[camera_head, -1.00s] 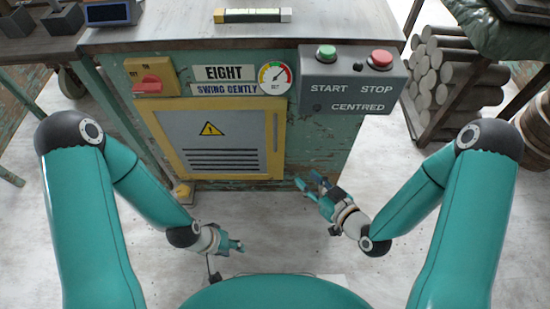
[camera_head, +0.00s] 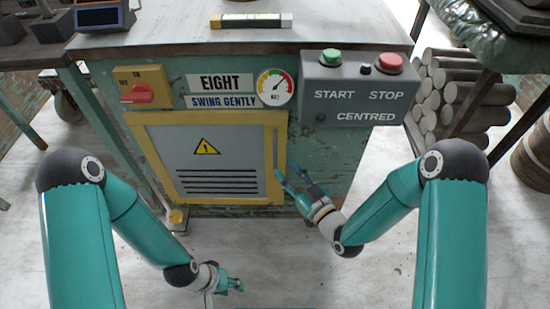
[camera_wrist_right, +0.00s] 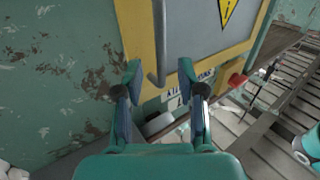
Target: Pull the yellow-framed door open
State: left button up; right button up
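The yellow-framed door (camera_head: 211,200) is a grey panel with a warning triangle and dark slots. It looks shut in the green cabinet. Its upright grey bar handle (camera_head: 275,152) is at the right side of the frame. My right gripper (camera_head: 292,175) is at the door's right edge, by the handle's lower end. In the right wrist view its two fingers (camera_wrist_right: 159,72) are apart, with the handle (camera_wrist_right: 158,35) appearing between them; I cannot tell whether they touch it. My left gripper (camera_head: 236,284) hangs low, in front of and below the door, away from it; its finger gap is unclear.
A red switch on a yellow box (camera_head: 142,90) and a dial (camera_head: 274,87) are above the door. A grey START/STOP box (camera_head: 357,90) juts out at upper right. A yellow-topped stop (camera_head: 177,219) stands on the floor at the door's lower left. The floor in front is clear.

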aim_at(276, 157)
jog(key=b+x, duration=0.1)
jog(key=x, duration=0.5)
jog(key=shift+w+a, duration=0.15)
jog(key=shift+w, duration=0.1)
grip_shut()
